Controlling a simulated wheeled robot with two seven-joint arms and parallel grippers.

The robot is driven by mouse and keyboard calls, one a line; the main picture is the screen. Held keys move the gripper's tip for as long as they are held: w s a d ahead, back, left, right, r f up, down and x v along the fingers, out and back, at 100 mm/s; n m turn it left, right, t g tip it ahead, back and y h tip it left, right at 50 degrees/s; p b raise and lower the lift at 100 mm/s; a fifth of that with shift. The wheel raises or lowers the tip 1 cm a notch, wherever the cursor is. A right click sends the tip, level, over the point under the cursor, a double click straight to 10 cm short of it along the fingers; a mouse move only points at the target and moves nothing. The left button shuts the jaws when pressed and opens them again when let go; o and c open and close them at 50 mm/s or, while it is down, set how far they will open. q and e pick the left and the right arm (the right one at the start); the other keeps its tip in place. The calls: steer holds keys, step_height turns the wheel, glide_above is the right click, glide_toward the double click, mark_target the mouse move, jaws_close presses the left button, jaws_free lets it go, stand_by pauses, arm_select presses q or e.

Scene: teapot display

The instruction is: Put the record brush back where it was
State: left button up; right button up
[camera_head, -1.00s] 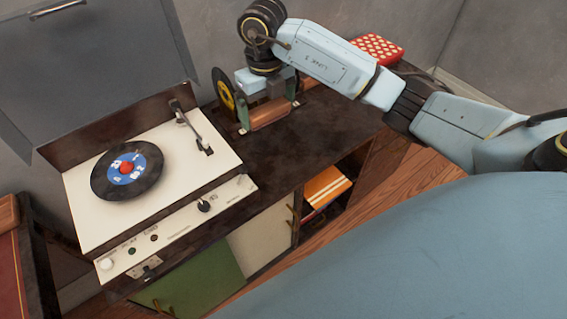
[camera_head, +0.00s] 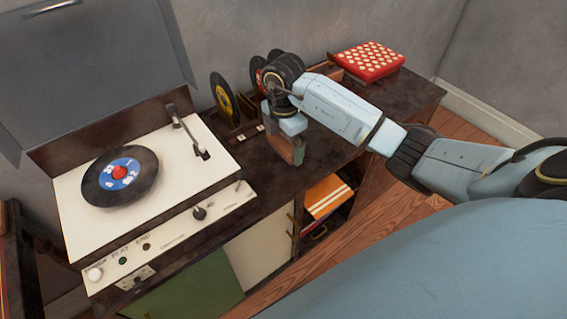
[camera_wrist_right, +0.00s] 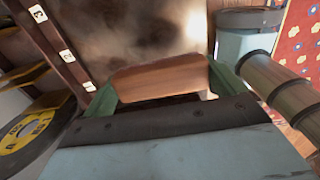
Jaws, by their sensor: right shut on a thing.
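The record brush is a brown wooden block (camera_wrist_right: 160,77), seen between the green fingers in the right wrist view. My right gripper (camera_head: 287,152) is shut on it, pointing down over the dark sideboard top (camera_head: 250,165), right of the record player. In the head view the brush is mostly hidden by the gripper. I cannot tell whether it touches the sideboard. My left gripper is not in view.
The record player (camera_head: 75,215) has its lid up and a record (camera_head: 105,190) on it. A yellow-labelled record (camera_head: 221,99) stands in a rack behind. A red dotted box (camera_head: 370,60) lies at the back right. The wrist view shows numbered rack labels (camera_wrist_right: 66,55).

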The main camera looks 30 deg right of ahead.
mark_target(283, 141)
step_height(283, 141, down, 6)
steer(key=shift+f+b, duration=0.1)
steer(key=shift+b, duration=0.5)
steer(key=shift+f, duration=0.45)
steer(key=o, duration=0.5)
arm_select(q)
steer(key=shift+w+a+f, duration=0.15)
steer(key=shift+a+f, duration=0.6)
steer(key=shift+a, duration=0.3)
arm_select(e)
step_height(283, 141, up, 11)
steer(key=shift+r+p, duration=0.2)
steer(key=shift+p, duration=0.9)
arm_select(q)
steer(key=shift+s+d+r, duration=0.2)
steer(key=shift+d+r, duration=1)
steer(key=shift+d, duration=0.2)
arm_select(e)
steer(key=shift+r, duration=0.5)
